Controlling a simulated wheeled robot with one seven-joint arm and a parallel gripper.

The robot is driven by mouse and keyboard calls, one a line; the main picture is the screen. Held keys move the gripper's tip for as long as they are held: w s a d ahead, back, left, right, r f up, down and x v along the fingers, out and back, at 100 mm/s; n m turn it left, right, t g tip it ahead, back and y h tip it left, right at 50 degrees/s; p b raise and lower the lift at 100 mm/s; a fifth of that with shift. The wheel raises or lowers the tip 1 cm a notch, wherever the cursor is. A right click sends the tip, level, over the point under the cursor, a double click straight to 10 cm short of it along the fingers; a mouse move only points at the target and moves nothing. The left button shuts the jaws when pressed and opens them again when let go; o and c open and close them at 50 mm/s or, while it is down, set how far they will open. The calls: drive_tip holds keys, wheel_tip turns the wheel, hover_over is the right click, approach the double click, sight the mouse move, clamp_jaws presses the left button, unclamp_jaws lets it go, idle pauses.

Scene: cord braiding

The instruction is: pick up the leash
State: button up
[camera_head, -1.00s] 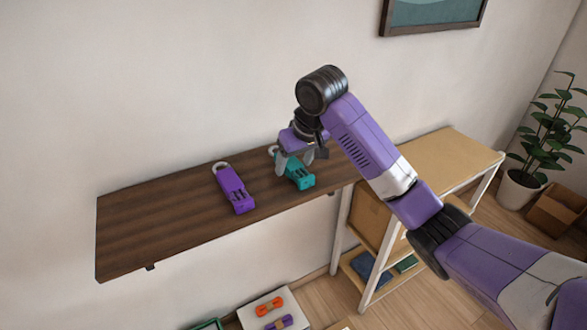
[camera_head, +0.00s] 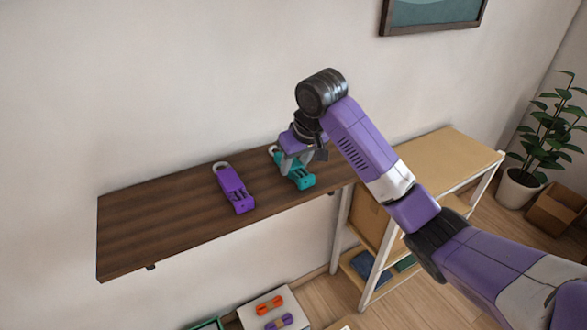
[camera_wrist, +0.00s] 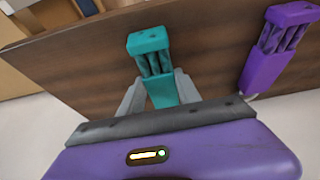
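A teal leash bundle (camera_head: 303,182) with a pale ring at its far end lies on the dark wooden shelf (camera_head: 150,228). A purple bundle (camera_head: 233,186) of like shape, also with a ring, lies to its left. My gripper (camera_head: 297,164) is down at the teal bundle. In the wrist view the teal bundle (camera_wrist: 151,58) runs between my grey fingers (camera_wrist: 160,86), one close on each side. I cannot tell whether they press on it. The purple bundle (camera_wrist: 277,45) is to the right there, clear of my fingers.
A wall stands behind the shelf. A light wooden shelf unit (camera_head: 447,155) is to the right. An orange bundle (camera_head: 270,305) and another purple one (camera_head: 279,322) lie on a white surface below. The shelf's left part is clear.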

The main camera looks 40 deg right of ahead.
sight(295, 165)
clamp_jaws()
drive_tip(key=shift+r, duration=0.2)
wheel_tip(295, 165, up, 20)
drive_tip(key=p, duration=0.1)
drive_tip(key=shift+p, duration=0.3)
